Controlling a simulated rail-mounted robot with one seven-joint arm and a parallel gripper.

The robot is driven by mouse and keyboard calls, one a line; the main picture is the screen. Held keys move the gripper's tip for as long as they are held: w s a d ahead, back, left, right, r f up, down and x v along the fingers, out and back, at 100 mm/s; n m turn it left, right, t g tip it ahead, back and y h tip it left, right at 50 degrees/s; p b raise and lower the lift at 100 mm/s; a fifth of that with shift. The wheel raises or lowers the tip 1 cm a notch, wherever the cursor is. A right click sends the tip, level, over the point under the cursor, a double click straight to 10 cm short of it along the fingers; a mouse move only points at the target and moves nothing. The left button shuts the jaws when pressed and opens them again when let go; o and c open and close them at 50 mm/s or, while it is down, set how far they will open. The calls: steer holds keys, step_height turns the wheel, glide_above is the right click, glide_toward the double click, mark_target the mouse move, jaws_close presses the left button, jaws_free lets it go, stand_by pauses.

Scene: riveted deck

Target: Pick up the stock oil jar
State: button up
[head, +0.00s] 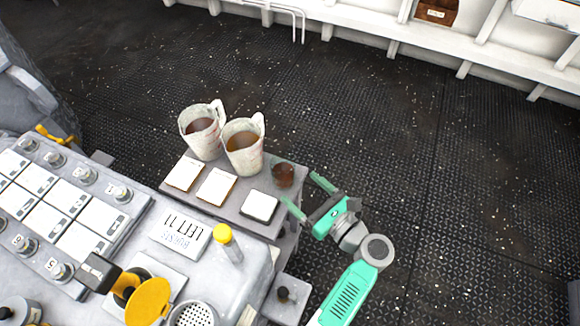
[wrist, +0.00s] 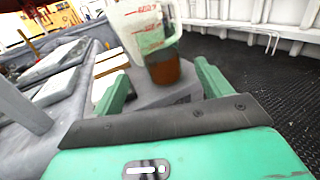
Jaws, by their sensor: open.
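A small dark-brown jar (head: 283,174), seemingly the stock oil jar, stands at the right end of a grey side shelf (head: 224,202). No label on it is readable. My gripper (head: 306,195) is open and empty, to the lower right of the jar, with its fingers pointing toward it. In the wrist view the brown jar (wrist: 164,71) shows ahead, between the fingers of my gripper (wrist: 160,84). The fingers look apart from it; exact depth is hard to tell.
Two measuring jugs (head: 202,131) (head: 243,147) of brown liquid stand left of the jar; one rises close behind it in the wrist view (wrist: 143,25). White square pads (head: 216,186) line the shelf's front. A control console (head: 70,215) lies left. The deck (head: 430,180) right is clear.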

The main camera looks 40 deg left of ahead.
mark_target(291, 179)
steer(key=a, duration=0.7)
steer(key=shift+w+a, duration=0.25)
steer(key=c, duration=1.2)
